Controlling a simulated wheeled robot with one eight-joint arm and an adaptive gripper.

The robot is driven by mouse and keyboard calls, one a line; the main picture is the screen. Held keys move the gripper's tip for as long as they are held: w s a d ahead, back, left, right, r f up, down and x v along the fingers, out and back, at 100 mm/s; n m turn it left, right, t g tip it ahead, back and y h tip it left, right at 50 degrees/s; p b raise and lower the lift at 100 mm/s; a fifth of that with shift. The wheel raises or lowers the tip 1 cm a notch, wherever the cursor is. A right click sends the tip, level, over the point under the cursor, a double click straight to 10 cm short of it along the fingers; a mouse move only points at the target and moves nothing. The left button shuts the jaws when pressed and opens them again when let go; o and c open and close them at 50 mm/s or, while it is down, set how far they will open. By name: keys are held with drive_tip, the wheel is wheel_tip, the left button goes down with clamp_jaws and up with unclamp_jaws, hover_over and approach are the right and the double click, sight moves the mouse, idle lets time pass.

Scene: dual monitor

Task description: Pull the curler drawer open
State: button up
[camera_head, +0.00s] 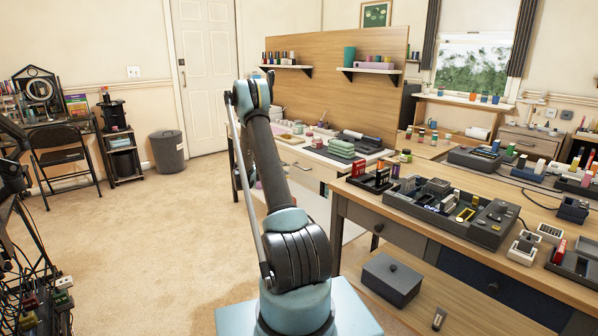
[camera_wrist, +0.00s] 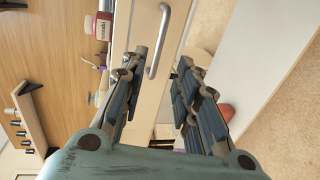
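A pale wooden drawer front (camera_wrist: 144,28) with a curved silver bar handle (camera_wrist: 160,42) is in the wrist view, which is turned sideways. In the head view, a pale drawer front (camera_head: 308,172) shows under the far worktop, partly behind my arm. It appears shut. My gripper (camera_wrist: 161,57) is open, with its fingers apart on either side of the handle's lower end in the wrist view. I see no contact with the handle, and the remaining depth is hard to judge. In the head view my gripper is mostly hidden behind my arm.
A bottle with a red label (camera_wrist: 102,28) stands on the worktop beside the drawer. Open carpet (camera_head: 150,235) lies to the left.

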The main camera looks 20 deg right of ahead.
drive_tip(key=x, duration=1.1)
drive_tip(key=shift+w+d, duration=0.1)
drive_tip(key=shift+d, duration=0.25)
clamp_jaws()
